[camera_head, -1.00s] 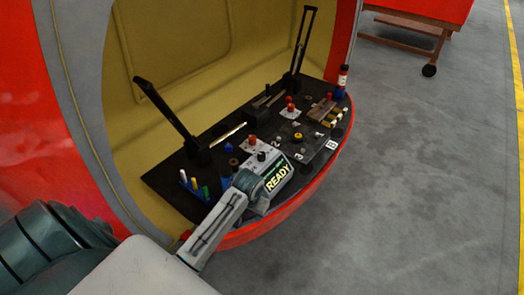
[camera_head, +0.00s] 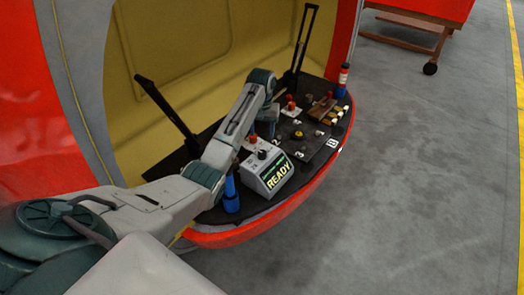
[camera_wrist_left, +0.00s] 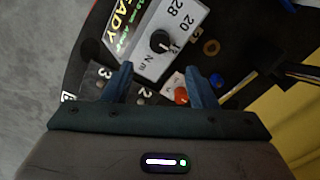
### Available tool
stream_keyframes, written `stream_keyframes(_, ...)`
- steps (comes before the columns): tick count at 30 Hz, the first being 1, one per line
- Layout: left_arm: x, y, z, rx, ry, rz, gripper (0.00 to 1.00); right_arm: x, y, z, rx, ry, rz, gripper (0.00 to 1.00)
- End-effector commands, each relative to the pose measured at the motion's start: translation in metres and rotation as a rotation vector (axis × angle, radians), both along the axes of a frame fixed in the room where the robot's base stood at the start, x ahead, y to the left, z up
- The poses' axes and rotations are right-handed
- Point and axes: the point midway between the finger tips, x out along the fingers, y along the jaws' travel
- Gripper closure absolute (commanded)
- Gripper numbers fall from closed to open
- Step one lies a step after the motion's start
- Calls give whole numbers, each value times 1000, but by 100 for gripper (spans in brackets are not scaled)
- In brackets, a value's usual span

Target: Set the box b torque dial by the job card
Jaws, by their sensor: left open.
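A pale box with a lit READY display (camera_head: 278,179) stands at the front of the dark shelf. Its black dial (camera_head: 262,155) sits on the top face. The dial also shows in the left wrist view (camera_wrist_left: 160,41), with 20, 28 and N m printed around it; its exact setting is hard to read. My left gripper (camera_wrist_left: 160,76) is open and empty, its fingertips apart from the dial. In the head view the left gripper (camera_head: 265,128) hangs behind the box, partly hidden. I cannot make out a job card or a box b label. My right gripper is not in view.
A red knob (camera_wrist_left: 181,95) lies near the left fingers. A blue cylinder (camera_head: 231,193) stands left of the box. A plate with a yellow knob (camera_head: 298,134) lies to its right. A tall black post (camera_head: 301,45) rises behind.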

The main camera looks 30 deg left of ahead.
Motion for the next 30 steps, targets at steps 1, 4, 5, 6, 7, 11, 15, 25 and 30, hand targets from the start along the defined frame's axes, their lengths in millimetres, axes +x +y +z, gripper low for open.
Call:
stream_keyframes(1, -1, 0, -6, -1, 4, 0, 48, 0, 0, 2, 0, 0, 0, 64)
stream_keyframes(4, -2, -1, -23, -1, 5, 0, 48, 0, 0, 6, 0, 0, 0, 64)
stream_keyframes(5, -1, -1, -28, -1, 5, 0, 48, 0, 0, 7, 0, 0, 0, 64)
stream_keyframes(6, -1, -1, -36, -1, 5, 0, 48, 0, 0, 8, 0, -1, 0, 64)
stream_keyframes(7, -1, -1, -42, -1, 5, 0, 48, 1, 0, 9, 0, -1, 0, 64)
stream_keyframes(11, -1, -1, -67, -1, 4, 0, 48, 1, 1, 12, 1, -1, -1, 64)
stream_keyframes(15, -1, -1, -88, 0, 2, -1, 48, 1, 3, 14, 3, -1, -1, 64)
stream_keyframes(25, -1, -1, -103, 1, -1, -2, 48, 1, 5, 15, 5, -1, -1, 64)
stream_keyframes(30, -1, -1, -103, 1, -1, -2, 54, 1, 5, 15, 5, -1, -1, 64)
